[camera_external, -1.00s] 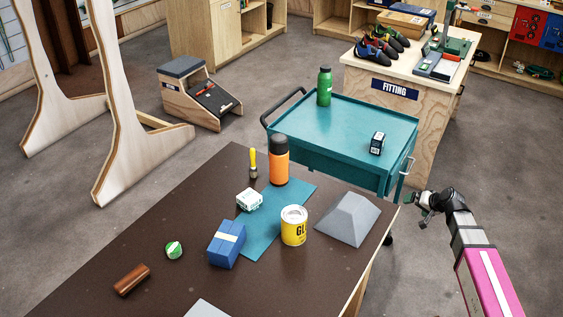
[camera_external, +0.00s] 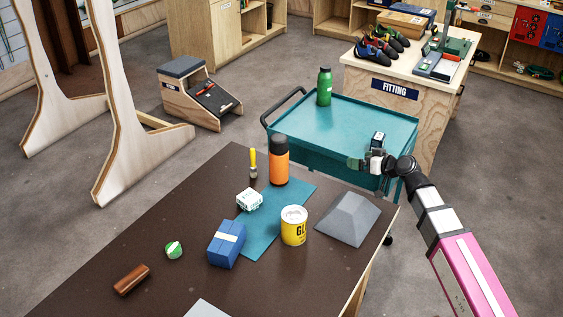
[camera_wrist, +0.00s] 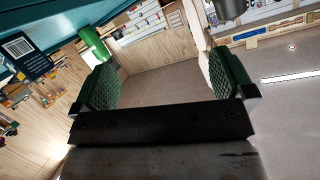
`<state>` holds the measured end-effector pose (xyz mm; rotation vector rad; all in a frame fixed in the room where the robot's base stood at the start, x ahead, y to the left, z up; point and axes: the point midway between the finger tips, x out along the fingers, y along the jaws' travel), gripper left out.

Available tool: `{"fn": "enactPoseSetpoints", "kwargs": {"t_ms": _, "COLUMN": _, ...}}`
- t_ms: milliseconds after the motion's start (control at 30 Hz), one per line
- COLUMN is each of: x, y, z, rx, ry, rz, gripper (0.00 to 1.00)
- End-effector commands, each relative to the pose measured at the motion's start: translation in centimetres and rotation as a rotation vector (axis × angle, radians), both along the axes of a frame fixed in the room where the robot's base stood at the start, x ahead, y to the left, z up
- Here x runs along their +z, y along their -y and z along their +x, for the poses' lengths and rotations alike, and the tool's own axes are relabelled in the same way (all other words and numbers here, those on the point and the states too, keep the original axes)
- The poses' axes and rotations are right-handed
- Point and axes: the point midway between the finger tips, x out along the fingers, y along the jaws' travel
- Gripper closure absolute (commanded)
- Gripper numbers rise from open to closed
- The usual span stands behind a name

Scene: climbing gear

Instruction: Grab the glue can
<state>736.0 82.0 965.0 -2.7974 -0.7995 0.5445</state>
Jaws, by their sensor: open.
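The glue can (camera_external: 294,227) is a yellow can with a pale top. It stands upright on the dark brown table, at the edge of a teal mat (camera_external: 262,240), left of a grey wedge-shaped block (camera_external: 348,219). My gripper (camera_external: 366,163) is up and to the right of the can, beyond the table's far right corner and in front of the teal cart. It is apart from the can. In the wrist view my gripper (camera_wrist: 164,88) has its two green pads wide apart with nothing between them. The can does not show in the wrist view.
An orange bottle (camera_external: 279,161), a yellow-handled brush (camera_external: 253,163), a white box (camera_external: 249,200) and a blue box (camera_external: 226,245) stand near the can.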

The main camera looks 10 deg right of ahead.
Motion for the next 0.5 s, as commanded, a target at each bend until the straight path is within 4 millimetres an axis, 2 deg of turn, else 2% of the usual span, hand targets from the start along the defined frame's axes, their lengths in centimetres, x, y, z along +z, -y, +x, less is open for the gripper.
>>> {"fn": "enactPoseSetpoints", "kwargs": {"t_ms": 33, "x": -0.4, "y": -2.7, "z": -2.4, "rx": 0.071, "ry": 0.007, "rz": -0.031, "gripper": 0.00}}
{"fn": "enactPoseSetpoints", "kwargs": {"t_ms": 100, "x": -0.9, "y": -6.3, "z": -5.4, "rx": 0.181, "ry": 0.023, "rz": -0.079, "gripper": 0.00}}
{"fn": "enactPoseSetpoints", "kwargs": {"t_ms": 233, "x": -1.8, "y": -11.9, "z": -10.8, "rx": 0.378, "ry": 0.068, "rz": -0.161, "gripper": 0.00}}
{"fn": "enactPoseSetpoints", "kwargs": {"t_ms": 300, "x": -2.1, "y": -14.1, "z": -13.3, "rx": 0.466, "ry": 0.093, "rz": -0.193, "gripper": 0.00}}
{"fn": "enactPoseSetpoints", "kwargs": {"t_ms": 400, "x": -2.4, "y": -16.2, "z": -15.8, "rx": 0.559, "ry": 0.123, "rz": -0.226, "gripper": 0.00}}
{"fn": "enactPoseSetpoints", "kwargs": {"t_ms": 500, "x": -2.5, "y": -17.4, "z": -17.3, "rx": 0.611, "ry": 0.142, "rz": -0.242, "gripper": 0.00}}
